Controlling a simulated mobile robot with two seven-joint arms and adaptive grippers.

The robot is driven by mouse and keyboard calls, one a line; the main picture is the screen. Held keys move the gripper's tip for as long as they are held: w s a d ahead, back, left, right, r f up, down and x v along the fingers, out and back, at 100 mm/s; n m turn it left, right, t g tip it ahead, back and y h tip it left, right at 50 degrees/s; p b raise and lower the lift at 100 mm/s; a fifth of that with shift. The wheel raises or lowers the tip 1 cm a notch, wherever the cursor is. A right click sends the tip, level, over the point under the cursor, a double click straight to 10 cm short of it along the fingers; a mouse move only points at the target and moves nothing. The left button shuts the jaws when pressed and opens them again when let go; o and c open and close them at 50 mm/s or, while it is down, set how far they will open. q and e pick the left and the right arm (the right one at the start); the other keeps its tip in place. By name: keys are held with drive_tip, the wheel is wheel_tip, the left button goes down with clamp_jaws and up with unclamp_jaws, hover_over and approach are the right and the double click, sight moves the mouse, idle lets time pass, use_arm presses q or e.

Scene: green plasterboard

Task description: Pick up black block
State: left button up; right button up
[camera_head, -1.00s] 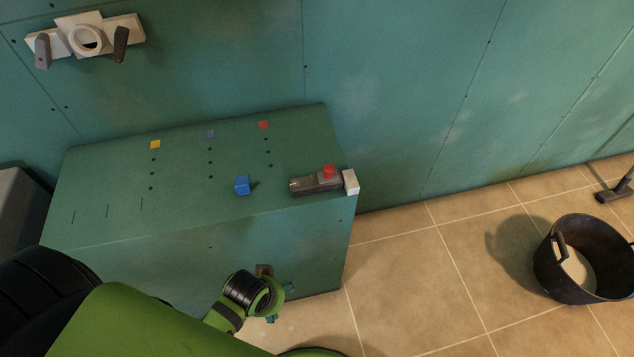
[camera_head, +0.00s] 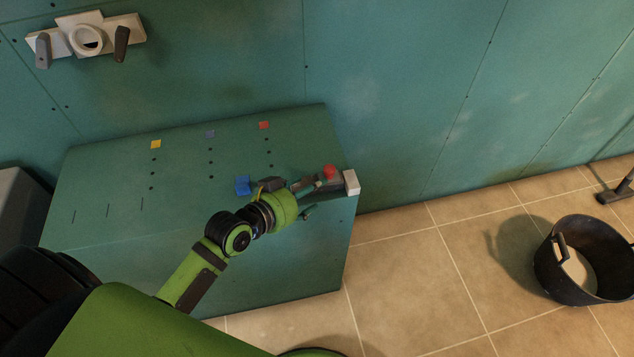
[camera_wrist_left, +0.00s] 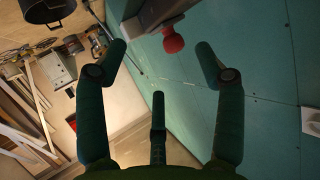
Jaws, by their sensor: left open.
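The black block (camera_head: 337,186) lies near the right end of the green box top, with its left part hidden by my gripper. A red knob (camera_head: 330,171) and a white block (camera_head: 351,182) are by it. In the left wrist view, a dark grey block (camera_wrist_left: 160,12) shows at the top with the red knob (camera_wrist_left: 173,39) in front. My left gripper (camera_head: 314,187) is open and empty at the block's left side. Its fingers (camera_wrist_left: 161,52) stand wide apart in the wrist view, with the knob ahead between them. Contact cannot be told. My right gripper is not in view.
A blue cube (camera_head: 242,185) sits just left of my gripper on the green box (camera_head: 120,190). Yellow (camera_head: 155,144), purple (camera_head: 210,133) and red (camera_head: 264,125) squares lie farther back. The green wall (camera_head: 400,80) stands behind. A black bucket (camera_head: 560,285) is on the floor at right.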

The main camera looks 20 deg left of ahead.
sight(328, 177)
use_arm(q)
drive_tip(key=shift+w+r+p+x, duration=0.1)
drive_tip(key=shift+r+p+x, duration=0.2)
drive_tip(key=shift+x, duration=1.55)
drive_tip(key=shift+w+r+p+x, duration=0.15)
drive_tip(key=shift+p+x, duration=0.2)
drive_tip(key=shift+x, duration=1.55)
drive_tip(key=shift+s+a+t, duration=0.1)
drive_tip(key=shift+a+t, duration=0.05)
drive_tip(key=shift+t, duration=0.15)
drive_tip(key=c, duration=1.3)
